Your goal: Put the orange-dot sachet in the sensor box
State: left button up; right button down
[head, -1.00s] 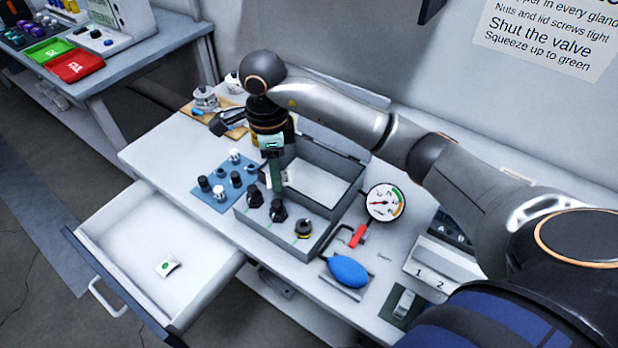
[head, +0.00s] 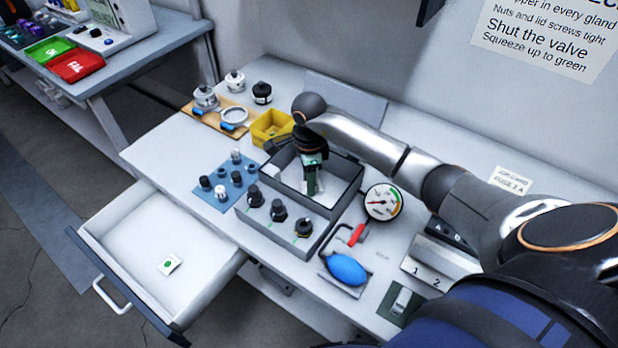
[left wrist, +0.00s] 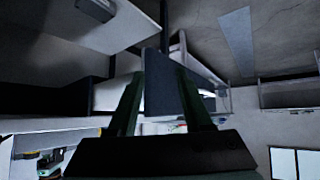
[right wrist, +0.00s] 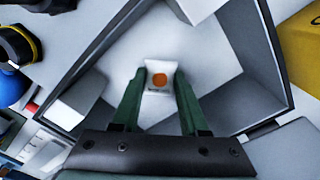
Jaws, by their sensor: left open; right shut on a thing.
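The orange-dot sachet (right wrist: 160,78) is white with an orange dot. In the right wrist view it sits between the fingertips of my right gripper (right wrist: 160,95), which is shut on it. In the head view my right gripper (head: 311,185) points down inside the grey sensor box (head: 331,208), below its rim. The gripper hides most of the sachet there; whether it touches the box floor I cannot tell. My left gripper (left wrist: 162,92) shows only in the left wrist view, open, with a dark panel edge between or behind its fingers.
A green-dot sachet (head: 169,264) lies in the open drawer (head: 130,228). Black glands line the box front. A yellow bin (head: 271,127) stands behind it, a gauge (head: 382,202) and blue bulb (head: 347,269) to its right, a blue mat (head: 236,194) to its left.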

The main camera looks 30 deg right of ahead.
jog(key=shift+f, duration=0.15)
jog(key=shift+c, duration=2.2)
grip_release()
notch_tip(320, 180, up, 12)
jog(key=b, duration=0.1)
jog(key=shift+r, duration=0.2)
